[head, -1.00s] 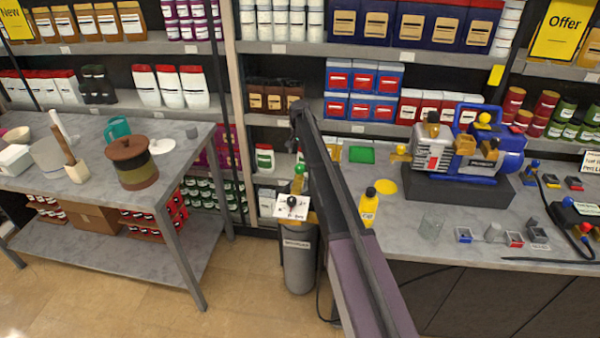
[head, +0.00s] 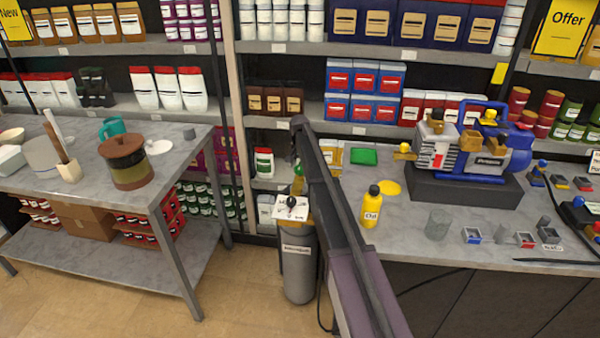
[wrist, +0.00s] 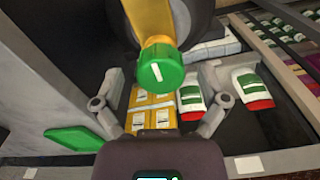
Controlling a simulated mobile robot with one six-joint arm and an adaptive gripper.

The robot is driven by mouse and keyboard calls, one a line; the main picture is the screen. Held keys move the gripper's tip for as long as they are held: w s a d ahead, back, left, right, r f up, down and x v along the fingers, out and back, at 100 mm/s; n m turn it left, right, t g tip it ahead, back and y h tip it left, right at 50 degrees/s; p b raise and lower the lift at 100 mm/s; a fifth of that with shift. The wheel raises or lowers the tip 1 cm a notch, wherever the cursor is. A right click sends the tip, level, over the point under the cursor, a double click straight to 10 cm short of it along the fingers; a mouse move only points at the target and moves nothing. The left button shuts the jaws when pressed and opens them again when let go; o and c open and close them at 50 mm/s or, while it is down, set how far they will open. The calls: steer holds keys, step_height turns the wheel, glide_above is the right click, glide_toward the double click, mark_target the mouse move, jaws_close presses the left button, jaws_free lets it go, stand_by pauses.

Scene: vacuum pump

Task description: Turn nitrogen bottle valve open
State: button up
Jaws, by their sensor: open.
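The grey nitrogen bottle (head: 298,262) stands upright on the floor between the two tables. Its green valve knob (head: 298,172) shows just left of my arm in the head view, above a white plate with a dark knob (head: 291,203). In the wrist view the round green knob (wrist: 160,69) faces me, with a white line mark on its face and a yellow body behind it. My gripper (wrist: 161,82) is open, with one finger on each side of the knob and visible gaps between. The fingertips are hard to make out in the head view.
The grey table (head: 182,185) at left holds a brown-lidded pot (head: 128,172). The right counter (head: 430,222) holds a blue pump (head: 485,155), a yellow bottle (head: 371,208) and a green block (head: 363,156). Stocked shelves stand behind the bottle.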

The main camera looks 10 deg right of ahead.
steer(key=shift+f, duration=0.15)
steer(key=c, duration=1.1)
steer(key=shift+d, duration=0.25)
steer(key=shift+c, duration=0.2)
steer(key=shift+a, duration=0.15)
